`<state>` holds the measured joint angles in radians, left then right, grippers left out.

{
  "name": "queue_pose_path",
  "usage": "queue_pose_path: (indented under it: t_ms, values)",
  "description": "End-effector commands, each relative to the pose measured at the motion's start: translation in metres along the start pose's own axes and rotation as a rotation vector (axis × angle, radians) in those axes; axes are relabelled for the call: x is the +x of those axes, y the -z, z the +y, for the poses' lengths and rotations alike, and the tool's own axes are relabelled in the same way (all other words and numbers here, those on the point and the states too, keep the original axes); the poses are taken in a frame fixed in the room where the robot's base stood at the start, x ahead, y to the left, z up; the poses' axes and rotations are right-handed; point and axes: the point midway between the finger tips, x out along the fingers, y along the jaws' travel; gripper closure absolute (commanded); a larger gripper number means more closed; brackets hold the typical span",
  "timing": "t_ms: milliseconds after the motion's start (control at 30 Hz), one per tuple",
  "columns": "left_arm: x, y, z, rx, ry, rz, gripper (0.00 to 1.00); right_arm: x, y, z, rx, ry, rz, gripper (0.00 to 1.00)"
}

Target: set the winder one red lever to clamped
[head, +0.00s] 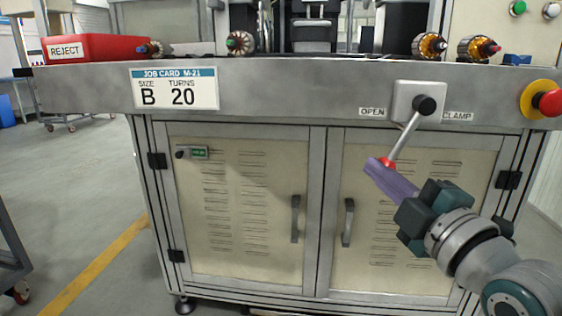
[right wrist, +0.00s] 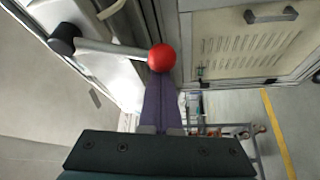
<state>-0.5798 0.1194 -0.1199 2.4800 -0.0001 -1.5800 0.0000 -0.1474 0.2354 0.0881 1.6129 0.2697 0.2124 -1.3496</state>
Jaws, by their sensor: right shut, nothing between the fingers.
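The winder's lever (head: 405,136) hangs from a black pivot on a pale plate (head: 404,92) on the machine's front beam. It points down and leans left, toward the OPEN label (head: 372,112); the CLAMP label (head: 458,116) is to the right. Its red knob (head: 388,162) is partly hidden by my right gripper (head: 372,166). In the right wrist view the red knob (right wrist: 162,58) sits just beyond the tips of my shut purple fingers (right wrist: 160,82). I cannot tell whether they touch. Nothing is held. My left gripper is out of view.
A red emergency button (head: 549,102) sits on the beam's right end. Cabinet doors with handles (head: 348,222) are below. A job card (head: 175,88) and a red REJECT bin (head: 95,47) are at left. Several armatures (head: 429,46) stand on top. Floor at left is open.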

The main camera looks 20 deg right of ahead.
Motion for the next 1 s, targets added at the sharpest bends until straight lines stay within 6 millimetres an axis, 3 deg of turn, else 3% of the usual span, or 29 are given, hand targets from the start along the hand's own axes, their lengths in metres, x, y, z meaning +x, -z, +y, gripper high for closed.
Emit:
queue_pose_path:
  t_ms: [367,700,1000]
  values:
    - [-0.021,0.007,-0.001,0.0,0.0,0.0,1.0,-0.006,-0.012,0.001,-0.116,0.064,-0.002,1.0]
    - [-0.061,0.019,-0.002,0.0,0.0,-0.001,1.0,-0.021,-0.04,0.004,-0.378,0.201,-0.003,1.0]
    - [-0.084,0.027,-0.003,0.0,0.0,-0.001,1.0,-0.032,-0.062,0.009,-0.587,0.309,-0.001,1.0]
